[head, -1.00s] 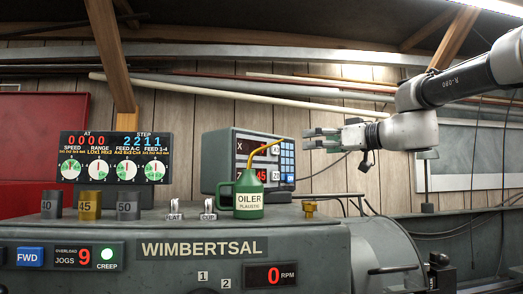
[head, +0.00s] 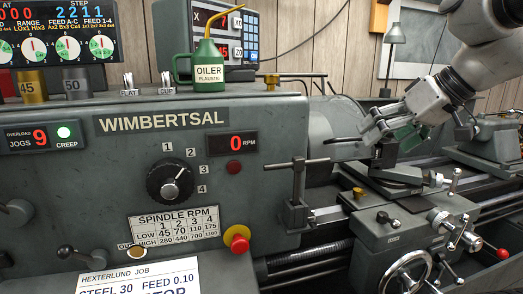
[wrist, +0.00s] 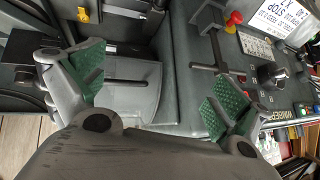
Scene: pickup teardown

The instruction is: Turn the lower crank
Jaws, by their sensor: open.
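My gripper (head: 388,138) is open and empty, above the gap between the grey chuck and the carriage in the head view. In the wrist view its two green-padded fingers (wrist: 155,85) are spread wide over the chuck. On the carriage front at the lower right, a small crank with a silver handle (head: 460,232) sits below another small crank (head: 452,185) higher on the slide. Both are well below and to the right of my gripper, which touches neither. I cannot tell for certain which is called the lower crank.
A spoked handwheel (head: 407,272) and a lever with a red knob (head: 502,254) are near the carriage cranks. A T-shaped bar (head: 297,190) stands left of the carriage. A red stop button (head: 237,238) is on the headstock. A green oiler (head: 206,70) stands on top.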

